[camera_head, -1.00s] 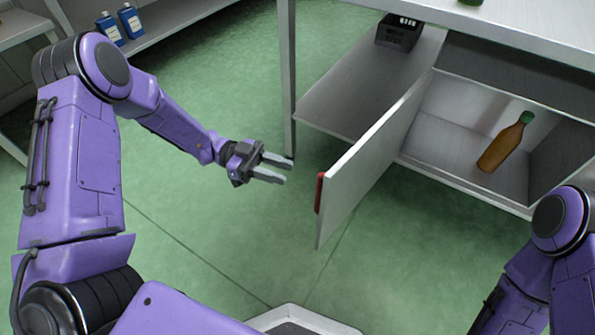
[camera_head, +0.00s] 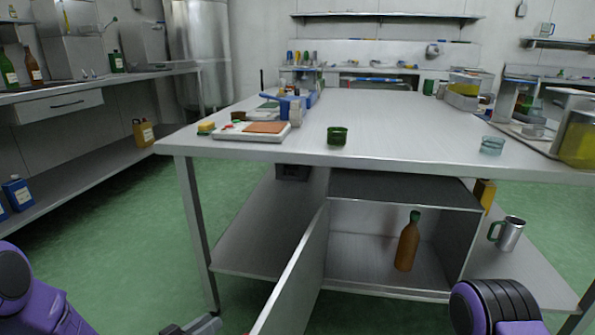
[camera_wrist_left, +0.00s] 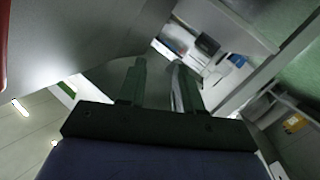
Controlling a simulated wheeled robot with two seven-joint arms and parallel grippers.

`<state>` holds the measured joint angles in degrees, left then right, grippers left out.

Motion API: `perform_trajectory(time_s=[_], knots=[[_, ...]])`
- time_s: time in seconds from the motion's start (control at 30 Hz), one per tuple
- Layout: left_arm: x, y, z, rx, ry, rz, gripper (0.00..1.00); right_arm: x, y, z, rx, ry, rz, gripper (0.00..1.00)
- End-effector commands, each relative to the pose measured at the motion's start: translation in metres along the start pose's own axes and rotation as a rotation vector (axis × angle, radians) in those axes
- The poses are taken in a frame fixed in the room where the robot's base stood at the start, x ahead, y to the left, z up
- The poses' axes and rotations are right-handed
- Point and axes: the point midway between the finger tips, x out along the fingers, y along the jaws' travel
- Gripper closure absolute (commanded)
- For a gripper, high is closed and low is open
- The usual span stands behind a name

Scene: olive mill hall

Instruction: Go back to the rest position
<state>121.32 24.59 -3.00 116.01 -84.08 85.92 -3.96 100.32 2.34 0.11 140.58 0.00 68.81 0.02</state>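My left gripper (camera_head: 197,325) shows at the bottom edge of the head view, left of the open cabinet door (camera_head: 296,268). In the left wrist view its two fingers (camera_wrist_left: 158,70) stand apart with nothing between them, so it is open and empty. The door surface (camera_wrist_left: 70,40) fills the upper left of that view, close by. An orange-brown bottle (camera_head: 407,247) with a green cap stands upright in the open cabinet (camera_head: 345,245). My right gripper is out of view; only part of my right arm shows at the lower right.
The cabinet sits under a long metal table (camera_head: 390,125). A metal mug (camera_head: 509,233) stands on the lower shelf. Green floor (camera_head: 130,245) is clear on the left.

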Motion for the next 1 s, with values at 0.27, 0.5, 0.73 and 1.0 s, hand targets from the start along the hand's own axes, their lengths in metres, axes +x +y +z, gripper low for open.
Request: perform_trajectory(time_s=[0.27, 0.5, 0.73, 1.0], knots=[[-0.101, -0.033, 0.147, -0.359, -0.304, -0.747, 0.66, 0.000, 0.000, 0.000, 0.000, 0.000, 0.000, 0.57], [-0.219, -0.007, 0.220, -0.435, -0.542, -1.165, 0.66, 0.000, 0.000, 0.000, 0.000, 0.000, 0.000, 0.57], [-0.274, 0.038, 0.212, -0.395, -0.700, -1.226, 0.66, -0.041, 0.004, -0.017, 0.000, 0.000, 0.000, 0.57], [-0.286, 0.076, 0.123, -0.395, -0.696, -1.225, 0.66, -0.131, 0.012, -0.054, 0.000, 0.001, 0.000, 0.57]])
